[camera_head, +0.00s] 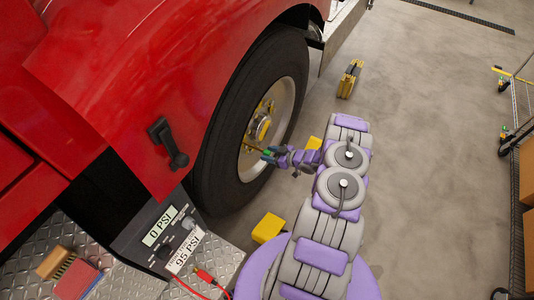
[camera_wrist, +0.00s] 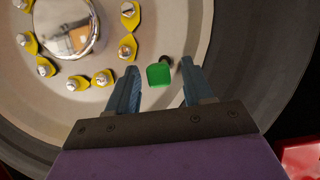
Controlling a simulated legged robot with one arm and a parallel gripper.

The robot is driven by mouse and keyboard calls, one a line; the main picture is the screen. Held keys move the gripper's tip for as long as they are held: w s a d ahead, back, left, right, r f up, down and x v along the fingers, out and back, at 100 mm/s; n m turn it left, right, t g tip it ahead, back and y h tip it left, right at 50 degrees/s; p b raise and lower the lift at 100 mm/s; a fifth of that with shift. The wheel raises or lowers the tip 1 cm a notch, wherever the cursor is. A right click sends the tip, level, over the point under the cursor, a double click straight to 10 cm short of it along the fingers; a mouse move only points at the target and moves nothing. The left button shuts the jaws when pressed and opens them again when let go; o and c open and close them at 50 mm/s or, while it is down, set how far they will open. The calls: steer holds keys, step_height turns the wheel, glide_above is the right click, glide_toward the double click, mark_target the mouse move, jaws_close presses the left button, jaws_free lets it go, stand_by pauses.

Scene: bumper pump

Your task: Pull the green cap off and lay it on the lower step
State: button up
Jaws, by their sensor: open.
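The green cap (camera_wrist: 159,74) sits near the end of a dark valve stem (camera_wrist: 167,61) in front of the wheel (camera_head: 250,118). My gripper (camera_wrist: 158,68) is open, with one blue finger on each side of the cap and a visible gap to both. A diamond-plate step (camera_head: 120,281) lies at the lower left.
A brush (camera_head: 55,262) and a red block (camera_head: 76,280) lie on the step. A box reading 0 PSI (camera_head: 158,232) stands there, with a red hose (camera_head: 206,277). Yellow chocks (camera_head: 268,228) are near the tyre. Yellow pointers (camera_wrist: 103,78) mark the lug nuts.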

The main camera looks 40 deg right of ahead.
jaws_close()
stand_by(0.5)
steer(key=s+d, duration=0.2)
steer(key=s, duration=0.3)
steer(key=shift+s+d, duration=0.2)
steer(key=shift+s, duration=0.1)
stand_by(1.2)
stand_by(0.3)
